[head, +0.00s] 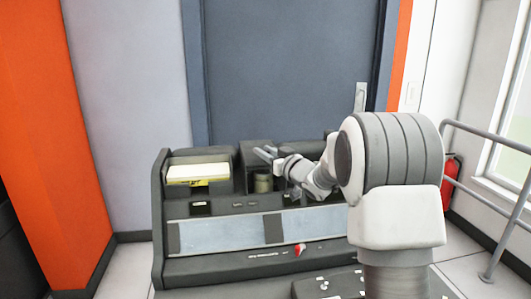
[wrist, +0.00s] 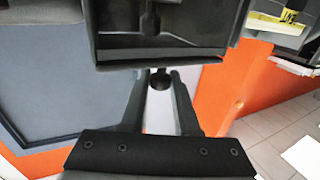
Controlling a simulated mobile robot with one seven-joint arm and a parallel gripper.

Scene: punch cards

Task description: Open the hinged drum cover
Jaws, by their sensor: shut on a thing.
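The machine's dark drum cover (wrist: 215,40) fills the top of the wrist view as a box-like shell with a recessed face. A small dark knob (wrist: 160,86) sits at its lower edge, between my two fingers. My gripper (wrist: 160,78) is shut on this knob; the exact contact at the tips is hard to see. In the head view my gripper (head: 265,153) is at the dark cover (head: 256,146), above a greyish drum (head: 263,184) in its bay. The drum shows beneath the fingers. The cover's exact angle is unclear, as my arm hides its right side.
A pale card stack (head: 198,172) with a yellow label lies in the hopper left of the drum bay. The machine's dark console (head: 200,270) has a red switch (head: 299,249). A railing (head: 490,160) and a red extinguisher (head: 449,180) stand at the right.

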